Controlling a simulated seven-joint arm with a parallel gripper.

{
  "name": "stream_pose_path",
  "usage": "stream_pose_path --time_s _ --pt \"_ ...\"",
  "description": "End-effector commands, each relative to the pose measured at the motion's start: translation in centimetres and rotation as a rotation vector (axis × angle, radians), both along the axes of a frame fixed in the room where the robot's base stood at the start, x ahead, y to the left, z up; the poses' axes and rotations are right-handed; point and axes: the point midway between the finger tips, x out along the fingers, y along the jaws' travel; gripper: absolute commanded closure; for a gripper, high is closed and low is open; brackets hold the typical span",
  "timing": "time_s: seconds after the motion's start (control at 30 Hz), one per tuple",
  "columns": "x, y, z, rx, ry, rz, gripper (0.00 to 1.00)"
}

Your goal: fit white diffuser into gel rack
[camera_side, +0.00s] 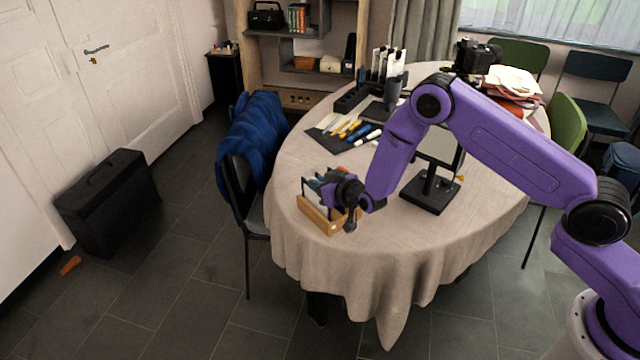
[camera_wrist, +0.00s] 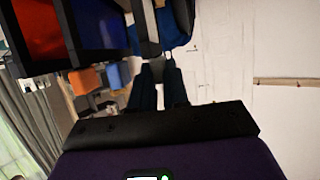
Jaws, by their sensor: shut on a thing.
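The gel rack (camera_side: 316,216), a small light wooden box with upright coloured panels in it, stands near the left front edge of the round table. My gripper (camera_side: 332,194) is low at the rack, partly hiding it. In the wrist view my gripper (camera_wrist: 160,78) is shut on a thin framed panel (camera_wrist: 146,26), seen nearly edge-on with a pale strip. I take it for the white diffuser, but its face is hidden. Orange (camera_wrist: 38,25) and blue (camera_wrist: 97,22) panels in black frames show to its left. I cannot tell whether the held panel is inside a slot.
A black stand with a flat panel (camera_side: 432,190) is right of the rack. A dark mat (camera_side: 330,144) with pens and strips lies behind it. A black organiser (camera_side: 350,99) and folded cloths (camera_side: 512,82) stand farther back. A chair with a blue jacket (camera_side: 250,140) is left.

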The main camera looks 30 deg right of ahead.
Motion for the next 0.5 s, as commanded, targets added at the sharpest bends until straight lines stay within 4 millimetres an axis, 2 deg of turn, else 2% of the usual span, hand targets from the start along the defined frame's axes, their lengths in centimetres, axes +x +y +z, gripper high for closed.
stream_pose_path --time_s 0.23,0.27,0.3,0.5 --pt "0.01 -0.03 -0.23 0.0 0.0 -0.001 1.0" --pt "0.02 -0.04 -0.17 0.0 0.0 -0.001 0.76" --pt "0.02 -0.04 -0.16 0.0 0.0 -0.001 0.7" --pt "0.01 -0.04 -0.17 0.0 0.0 -0.001 0.7"
